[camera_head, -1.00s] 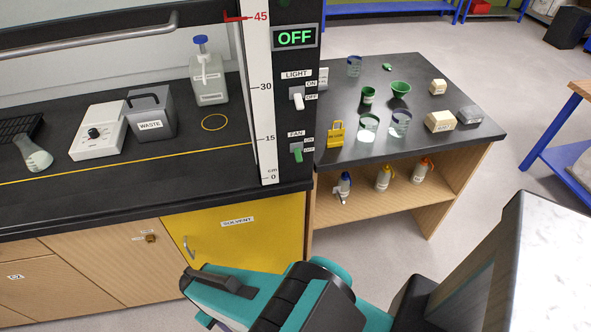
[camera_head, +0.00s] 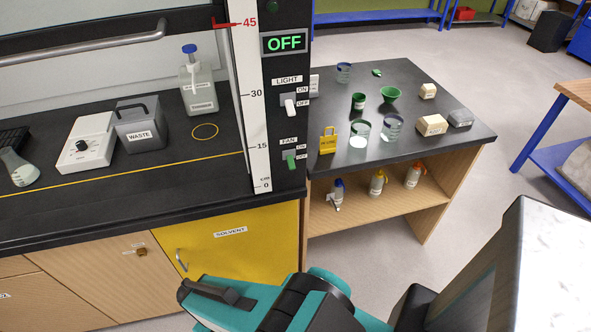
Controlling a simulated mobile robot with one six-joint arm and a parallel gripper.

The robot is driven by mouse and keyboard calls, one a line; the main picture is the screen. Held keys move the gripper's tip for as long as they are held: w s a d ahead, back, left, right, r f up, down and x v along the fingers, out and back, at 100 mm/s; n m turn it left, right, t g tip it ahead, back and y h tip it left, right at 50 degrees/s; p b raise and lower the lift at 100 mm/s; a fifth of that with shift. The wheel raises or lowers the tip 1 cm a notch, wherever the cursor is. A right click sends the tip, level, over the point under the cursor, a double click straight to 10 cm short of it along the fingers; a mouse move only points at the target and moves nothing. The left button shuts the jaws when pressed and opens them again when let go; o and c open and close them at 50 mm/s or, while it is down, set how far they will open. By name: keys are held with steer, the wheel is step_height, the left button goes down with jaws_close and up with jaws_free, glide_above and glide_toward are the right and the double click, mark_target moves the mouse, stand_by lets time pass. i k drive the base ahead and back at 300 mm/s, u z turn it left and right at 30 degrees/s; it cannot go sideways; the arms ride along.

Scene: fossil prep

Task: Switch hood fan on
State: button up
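The green fan switch (camera_head: 291,160) sits on the black post of the hood, under a FAN label with ON above and OFF below. Its lever appears tilted down toward OFF. The white light switch (camera_head: 290,105) is above it, under a LIGHT label. The display (camera_head: 284,41) at the top of the post reads OFF in green. My teal and black arm reaches in at the bottom of the view, in front of the yellow solvent cabinet and below the switches. My gripper's fingertips cannot be made out.
A side table (camera_head: 452,140) right of the post holds beakers, green funnels, boxes and a yellow lock (camera_head: 327,141). Bottles stand on its shelf. The hood worktop holds a waste bin (camera_head: 141,127) and a white bottle (camera_head: 199,85). A white-topped surface (camera_head: 556,265) is at lower right.

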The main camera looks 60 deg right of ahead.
mark_target(291, 161)
steer(key=z, duration=1.05)
steer(key=k, duration=1.25)
steer(key=z, duration=0.3)
steer(key=i, duration=1)
steer(key=z, duration=0.05)
